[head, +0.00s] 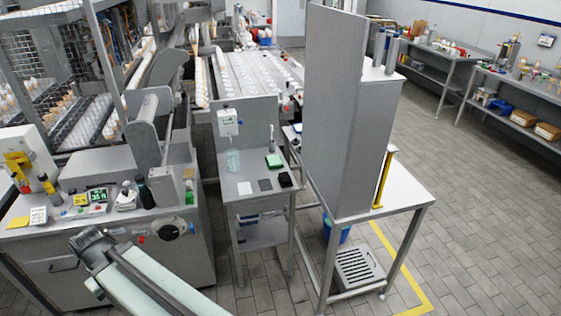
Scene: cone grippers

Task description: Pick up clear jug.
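A clear jug (233,160) with a faint greenish tint stands upright on a small grey metal table (236,188), near its back left, below a white box on the back panel. It looks empty, but it is small in the view. Part of my arm shows at the bottom left, in front of a grey machine cabinet and well apart from the jug. My gripper does not show in this view.
A cluttered machine cabinet (110,250) stands on the left. Tiled floor is open at the right.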

